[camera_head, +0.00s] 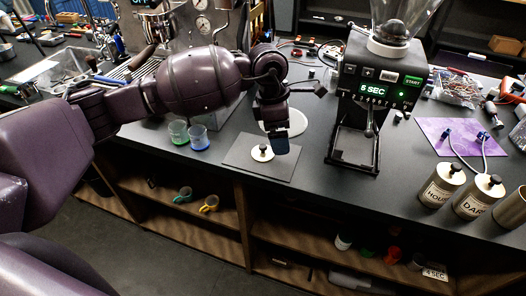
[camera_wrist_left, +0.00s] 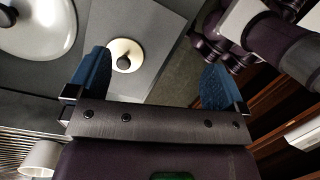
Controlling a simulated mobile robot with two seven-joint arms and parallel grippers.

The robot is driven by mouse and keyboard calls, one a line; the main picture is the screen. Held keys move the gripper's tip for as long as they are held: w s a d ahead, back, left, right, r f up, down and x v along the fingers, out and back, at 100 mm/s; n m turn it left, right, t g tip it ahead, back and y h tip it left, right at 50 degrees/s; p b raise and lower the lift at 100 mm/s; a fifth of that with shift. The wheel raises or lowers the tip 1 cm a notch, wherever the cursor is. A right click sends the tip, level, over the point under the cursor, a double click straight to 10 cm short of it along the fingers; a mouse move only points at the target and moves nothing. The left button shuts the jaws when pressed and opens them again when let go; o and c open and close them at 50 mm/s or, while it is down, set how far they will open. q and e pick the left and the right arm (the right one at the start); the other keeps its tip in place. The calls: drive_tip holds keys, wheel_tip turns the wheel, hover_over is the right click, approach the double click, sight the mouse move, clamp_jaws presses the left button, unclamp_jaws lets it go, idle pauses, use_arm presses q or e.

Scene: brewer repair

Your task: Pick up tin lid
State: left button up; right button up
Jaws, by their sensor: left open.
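The tin lid (camera_head: 262,153) is a small cream disc with a dark knob. It lies flat, knob up, on a dark grey mat (camera_head: 240,158) near the counter's front edge. My left gripper (camera_head: 281,141), with blue finger pads, is above the mat, just right of the lid in the head view. In the left wrist view the gripper (camera_wrist_left: 158,80) is open and empty. There the lid (camera_wrist_left: 126,62) lies ahead of the jaws, nearer the left finger, with clear space around it. My right gripper is not in view.
A larger white disc (camera_head: 297,123) lies behind the mat. The grinder (camera_head: 368,100) stands to the right, and canisters (camera_head: 440,185) stand farther right. Green and blue cups (camera_head: 199,138) stand left of the mat. The counter edge is close in front, with shelves below.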

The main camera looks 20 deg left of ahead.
use_arm(q)
drive_tip(key=w+a+r+y, duration=0.1)
drive_tip(key=w+a+y, duration=0.1)
drive_tip(key=a+y, duration=0.15)
hover_over(265, 146)
drive_tip(key=shift+h, duration=0.45)
drive_tip(key=f, duration=0.4)
drive_tip(key=shift+s+d+f, duration=0.15)
drive_tip(key=shift+s+d, duration=0.1)
drive_tip(key=shift+s, duration=0.1)
drive_tip(key=shift+w+a+f, duration=0.1)
drive_tip(key=shift+w+f, duration=0.1)
drive_tip(key=shift+f, duration=1.3)
drive_tip(key=shift+w+a+f, duration=0.1)
drive_tip(key=shift+w+f, duration=0.05)
drive_tip(key=shift+f, duration=1.3)
drive_tip(key=c, duration=1)
